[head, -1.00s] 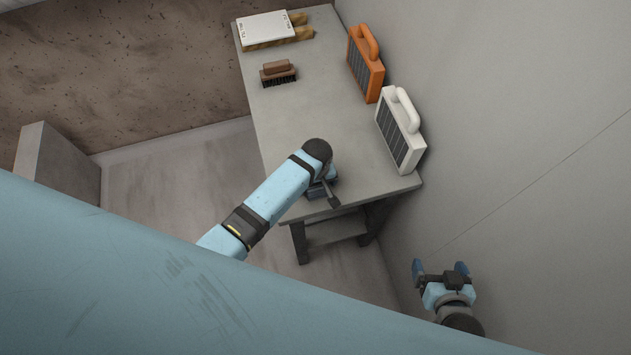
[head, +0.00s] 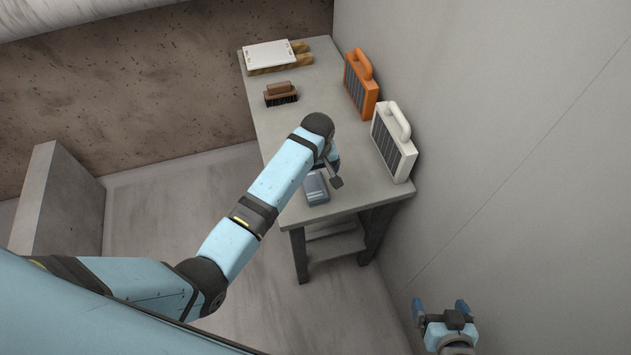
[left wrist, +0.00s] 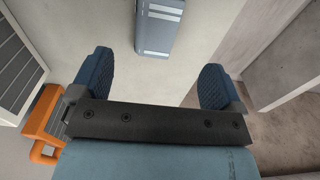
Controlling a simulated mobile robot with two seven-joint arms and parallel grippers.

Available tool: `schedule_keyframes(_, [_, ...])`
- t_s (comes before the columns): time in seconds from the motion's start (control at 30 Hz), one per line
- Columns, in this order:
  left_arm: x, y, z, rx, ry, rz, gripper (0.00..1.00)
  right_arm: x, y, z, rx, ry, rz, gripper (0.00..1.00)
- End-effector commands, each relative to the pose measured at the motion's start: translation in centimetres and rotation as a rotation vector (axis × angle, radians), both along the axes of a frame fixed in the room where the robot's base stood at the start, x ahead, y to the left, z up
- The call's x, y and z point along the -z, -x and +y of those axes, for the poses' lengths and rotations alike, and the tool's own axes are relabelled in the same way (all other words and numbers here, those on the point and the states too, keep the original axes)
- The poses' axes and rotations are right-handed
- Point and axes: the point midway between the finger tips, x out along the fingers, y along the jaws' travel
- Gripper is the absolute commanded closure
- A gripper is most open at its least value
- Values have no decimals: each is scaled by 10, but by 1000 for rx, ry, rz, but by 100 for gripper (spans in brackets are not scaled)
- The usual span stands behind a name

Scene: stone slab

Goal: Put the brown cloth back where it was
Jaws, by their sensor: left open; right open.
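I cannot make out a brown cloth for certain in these views. Tan-brown pieces (head: 290,62) lie under a white board at the far end of the slab table (head: 312,115); I cannot tell whether they are wood or cloth. My left gripper (left wrist: 155,78) is open and empty above the near end of the table, mostly hidden by its own wrist in the head view. A blue-grey striped box (head: 316,188) lies just below it, also showing ahead of the fingers in the left wrist view (left wrist: 158,28). My right gripper (head: 441,308) is open and empty, low at the right, away from the table.
A brown brush (head: 281,94) lies on the table's far left part. An orange lamp-like case (head: 360,84) and a white one (head: 393,142) stand along the wall side. A grey wall (head: 500,130) borders the table on the right. The middle tabletop is clear.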

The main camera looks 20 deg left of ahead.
Motion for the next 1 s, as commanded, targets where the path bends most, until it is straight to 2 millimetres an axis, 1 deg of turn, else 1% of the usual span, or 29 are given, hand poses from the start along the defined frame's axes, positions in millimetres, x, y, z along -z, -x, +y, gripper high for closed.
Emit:
schedule_keyframes(0.1, [-4, -3, 1, 0, 0, -1, 6, -1, -1, 0, 1, 0, -1, 6])
schedule_keyframes(0.2, [-4, -3, 1, 2, 1, -3, 6, -2, -2, 0, 1, 0, -4, 6])
schedule_keyframes(0.27, [1, 1, 2, 12, 3, -11, 6, -3, -3, 0, 0, 0, -7, 6])
schedule_keyframes(0.37, [19, 17, 7, 59, 19, -62, 6, -4, -4, 0, 1, -1, -11, 6])
schedule_keyframes(0.47, [46, 48, 14, 149, 40, -170, 6, -5, -5, -1, 1, -1, -13, 6])
schedule_keyframes(0.53, [61, 75, 20, 228, 48, -268, 6, -5, -5, -1, 1, -1, -13, 6])
schedule_keyframes(0.57, [66, 87, 22, 266, 48, -313, 6, -5, -5, -1, 1, -1, -13, 6])
schedule_keyframes(0.6, [71, 104, 26, 313, 45, -373, 6, -5, -5, -1, 1, -1, -12, 6])
schedule_keyframes(0.67, [73, 128, 30, 384, 35, -463, 6, -5, -5, -1, 1, -1, -12, 6])
schedule_keyframes(0.73, [71, 158, 36, 465, 13, -570, 6, -4, -4, 0, 1, -1, -10, 6])
schedule_keyframes(0.77, [68, 170, 37, 497, 2, -614, 6, -4, -3, 0, 1, -1, -9, 6])
schedule_keyframes(0.8, [64, 186, 40, 537, -14, -669, 6, -3, -3, 0, 1, 0, -8, 6])
schedule_keyframes(0.9, [48, 220, 44, 626, -60, -793, 6, -2, -2, 0, 0, 0, -5, 6])
schedule_keyframes(1.0, [32, 244, 47, 686, -100, -883, 6, -1, -2, 0, 0, 0, -4, 6])
